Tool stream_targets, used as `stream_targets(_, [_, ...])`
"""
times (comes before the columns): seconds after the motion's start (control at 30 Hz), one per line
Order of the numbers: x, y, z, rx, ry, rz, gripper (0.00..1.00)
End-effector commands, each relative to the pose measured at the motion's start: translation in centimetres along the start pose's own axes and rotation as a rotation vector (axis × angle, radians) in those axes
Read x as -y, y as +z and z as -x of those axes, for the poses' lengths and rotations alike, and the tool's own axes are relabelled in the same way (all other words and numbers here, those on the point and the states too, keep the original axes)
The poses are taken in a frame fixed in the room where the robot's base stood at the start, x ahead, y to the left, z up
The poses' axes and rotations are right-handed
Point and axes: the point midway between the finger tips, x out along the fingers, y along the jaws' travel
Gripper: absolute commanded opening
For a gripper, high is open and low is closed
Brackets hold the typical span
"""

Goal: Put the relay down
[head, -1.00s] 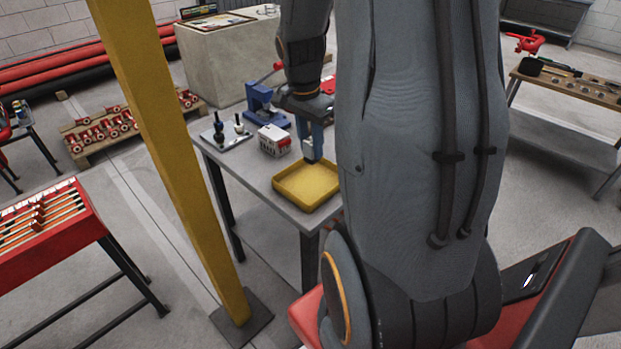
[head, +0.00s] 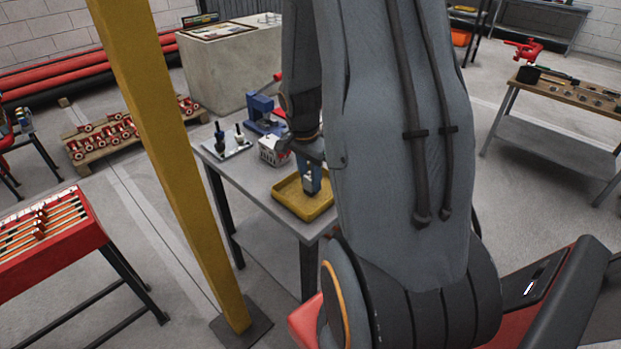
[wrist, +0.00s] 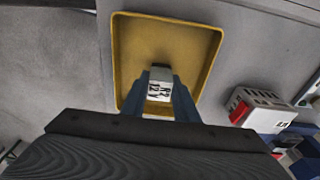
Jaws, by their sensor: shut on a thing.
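The relay (wrist: 160,88) is a small block with a white label and dark print, seen in the wrist view between the blue fingers of my gripper (wrist: 158,92). My gripper is shut on it and is over the yellow tray (wrist: 120,60). In the head view my gripper (head: 312,182) points down into the area of the yellow tray (head: 322,216) on the grey table. The relay is hard to make out there. I cannot tell whether the relay touches the tray floor.
A white and red box (head: 270,153) stands beside the tray, also visible in the wrist view (wrist: 262,108). Behind it are a blue press (head: 262,112) and a plate with dark-handled tools (head: 228,143). A yellow post (head: 165,150) rises at the table's left.

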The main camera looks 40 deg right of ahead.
Motion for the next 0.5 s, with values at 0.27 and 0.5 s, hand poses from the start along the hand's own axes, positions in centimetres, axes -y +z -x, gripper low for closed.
stream_targets(0.27, [-0.01, 0.04, -0.25, 0.0, 0.0, 0.0, 0.46])
stream_targets(0.5, [-0.02, 0.03, -0.21, 0.0, 0.0, 0.0, 0.46])
